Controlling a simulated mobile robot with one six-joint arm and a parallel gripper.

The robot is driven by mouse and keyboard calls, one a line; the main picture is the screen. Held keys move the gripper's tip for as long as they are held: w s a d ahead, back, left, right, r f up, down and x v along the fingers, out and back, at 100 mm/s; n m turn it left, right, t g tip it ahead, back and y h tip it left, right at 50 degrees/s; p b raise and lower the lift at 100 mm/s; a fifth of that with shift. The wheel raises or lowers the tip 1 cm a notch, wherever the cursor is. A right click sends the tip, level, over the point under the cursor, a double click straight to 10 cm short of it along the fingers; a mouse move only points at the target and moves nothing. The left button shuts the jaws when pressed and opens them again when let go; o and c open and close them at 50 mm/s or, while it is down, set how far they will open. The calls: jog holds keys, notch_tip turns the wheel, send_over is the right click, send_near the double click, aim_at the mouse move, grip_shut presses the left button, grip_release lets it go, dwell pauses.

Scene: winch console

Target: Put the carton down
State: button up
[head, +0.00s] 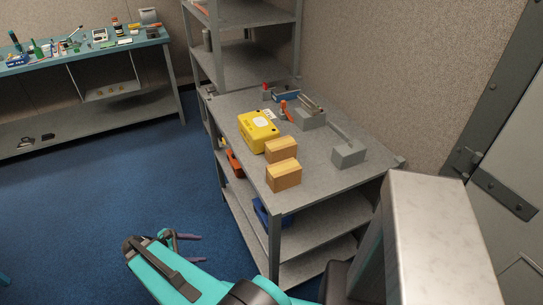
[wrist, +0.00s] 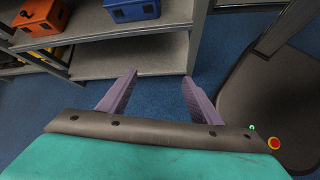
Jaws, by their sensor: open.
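Two tan cartons stand on the grey table's front left part in the head view: a nearer carton (head: 284,175) close to the front edge, and a farther carton (head: 281,150) just behind it. My gripper (head: 199,245) is low over the blue floor, left of the table and apart from both cartons. In the wrist view my gripper (wrist: 155,92) shows its two purple fingers spread, with nothing between them. No carton shows in the wrist view.
The grey table (head: 330,185) also holds a yellow case (head: 258,131), a grey lever block (head: 348,152) and a winch-like device (head: 309,116). A blue box (wrist: 131,9) and an orange box (wrist: 41,17) sit on lower shelves. Blue floor (head: 130,170) is open at left.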

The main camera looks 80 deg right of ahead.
jog(key=s+a+f+m+y, duration=0.2)
jog(key=a+f, duration=0.3)
jog(key=a, duration=0.6)
jog(key=s+a+f+m+y, duration=0.1)
jog(key=a+f, duration=0.4)
jog(key=a, duration=0.6)
jog(key=s+a+f+m+y+b, duration=0.1)
jog(key=s+a+f+m+y, duration=0.1)
jog(key=a, duration=0.9)
notch_tip(320, 180, down, 3)
jog(key=shift+s+a+r+m+y, duration=0.15)
jog(key=shift+s+m+y, duration=0.15)
jog(key=shift+s+y, duration=0.65)
jog(key=c, duration=0.6)
jog(key=shift+c, duration=0.4)
